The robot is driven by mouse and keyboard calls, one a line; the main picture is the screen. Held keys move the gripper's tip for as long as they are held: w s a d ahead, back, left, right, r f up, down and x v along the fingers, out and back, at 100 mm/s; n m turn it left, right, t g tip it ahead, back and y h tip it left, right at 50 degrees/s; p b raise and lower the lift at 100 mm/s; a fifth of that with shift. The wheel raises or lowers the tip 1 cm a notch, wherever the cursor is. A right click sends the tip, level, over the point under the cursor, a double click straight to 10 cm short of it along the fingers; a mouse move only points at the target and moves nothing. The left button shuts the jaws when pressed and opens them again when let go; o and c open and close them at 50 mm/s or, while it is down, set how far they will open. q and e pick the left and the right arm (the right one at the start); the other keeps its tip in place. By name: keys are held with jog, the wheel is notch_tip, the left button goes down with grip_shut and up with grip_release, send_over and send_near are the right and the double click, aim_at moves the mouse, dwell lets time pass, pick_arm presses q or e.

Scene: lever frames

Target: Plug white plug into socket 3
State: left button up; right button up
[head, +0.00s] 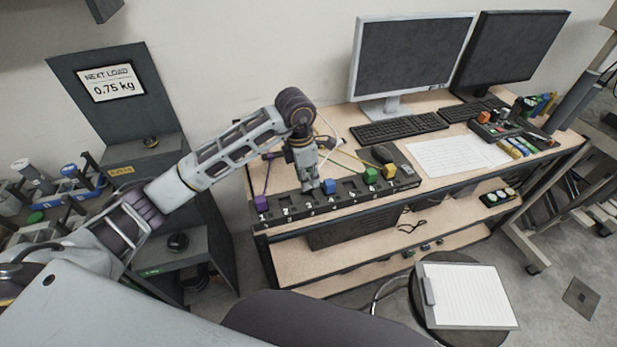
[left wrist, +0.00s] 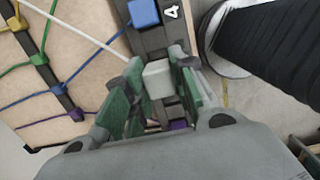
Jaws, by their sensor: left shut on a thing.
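My left gripper (head: 312,187) is over the dark socket strip (head: 345,204), around socket 3, left of the blue plug. In the left wrist view, its green-padded fingers (left wrist: 158,92) are shut on the white plug (left wrist: 158,78). A white cable (left wrist: 88,34) runs from the plug to the upper left. The blue plug (left wrist: 143,13) sits beside the printed 4, just beyond the white plug. The fingers hide the socket under the white plug, so I cannot tell whether it is seated or just above. In the head view the white plug is hidden. My right gripper is not in view.
A purple plug (head: 262,203) stands at socket 1, a green plug (head: 371,175) and a yellow plug (head: 389,172) at the strip's right end. Coloured cables lie behind the strip. A mouse (head: 382,154), keyboard (head: 400,127) and monitor (head: 412,55) stand farther back.

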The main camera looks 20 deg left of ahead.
pick_arm(q)
jog(key=shift+w+a+f, duration=0.1)
jog(key=shift+w+a, duration=0.05)
dwell(0.3)
jog(key=shift+f, duration=0.1)
jog(key=shift+f+b, duration=0.45)
jog(key=shift+f, duration=0.35)
jog(key=shift+f+b, duration=0.6)
jog(key=shift+f, duration=0.05)
jog(key=shift+b, duration=0.45)
dwell(1.0)
jog(key=shift+f, duration=0.2)
dwell(0.5)
